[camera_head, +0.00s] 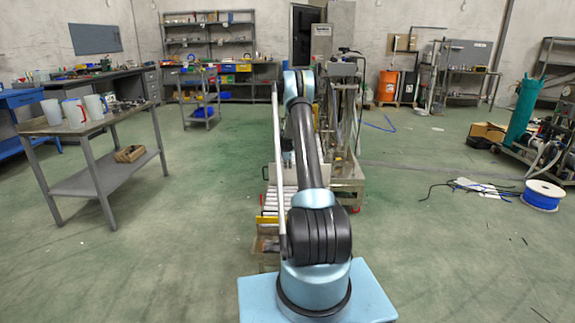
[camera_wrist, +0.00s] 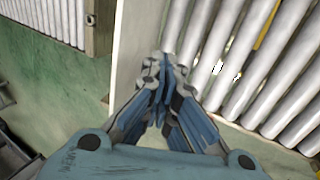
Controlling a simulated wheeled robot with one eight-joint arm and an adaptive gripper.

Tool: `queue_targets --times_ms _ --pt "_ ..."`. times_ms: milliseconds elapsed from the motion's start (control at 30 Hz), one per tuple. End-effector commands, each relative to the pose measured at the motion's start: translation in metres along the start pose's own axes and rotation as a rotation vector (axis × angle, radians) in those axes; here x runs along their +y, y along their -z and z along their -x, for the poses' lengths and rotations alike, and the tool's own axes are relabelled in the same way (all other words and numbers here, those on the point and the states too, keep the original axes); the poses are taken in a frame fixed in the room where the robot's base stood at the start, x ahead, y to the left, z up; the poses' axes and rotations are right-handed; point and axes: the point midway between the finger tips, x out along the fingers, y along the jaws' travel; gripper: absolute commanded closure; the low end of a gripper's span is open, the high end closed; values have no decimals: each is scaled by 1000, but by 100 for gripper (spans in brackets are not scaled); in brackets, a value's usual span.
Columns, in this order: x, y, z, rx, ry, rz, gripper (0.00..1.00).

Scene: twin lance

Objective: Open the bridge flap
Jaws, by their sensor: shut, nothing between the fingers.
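My gripper (camera_wrist: 160,78) is shut and empty in the wrist view, its blue fingers together. The fingertips are close to a pale flat panel (camera_wrist: 130,50) and the end of a bank of grey rollers (camera_wrist: 240,45); I cannot tell whether they touch. The rollers fill the right of that view. A second roller section (camera_wrist: 52,18) lies at upper left, across a strip of green floor. In the head view, a roller conveyor (camera_head: 270,202) shows left of my arm, which hides much of it. I cannot tell surely which part is the bridge flap.
A metal machine stand (camera_head: 346,178) stands right behind my arm. A grey table (camera_head: 95,128) with several mugs (camera_head: 74,112) is at left. A blue cable spool (camera_head: 541,196) and loose cables lie at right.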

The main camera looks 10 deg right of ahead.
Motion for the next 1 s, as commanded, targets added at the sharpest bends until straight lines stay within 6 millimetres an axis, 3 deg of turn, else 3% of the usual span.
queue_targets --times_ms 100,400,1000 --pt "1 0 -16 0 0 0 100" --pt "34 0 -24 0 0 0 100" --pt "38 -1 -24 0 14 -1 100"
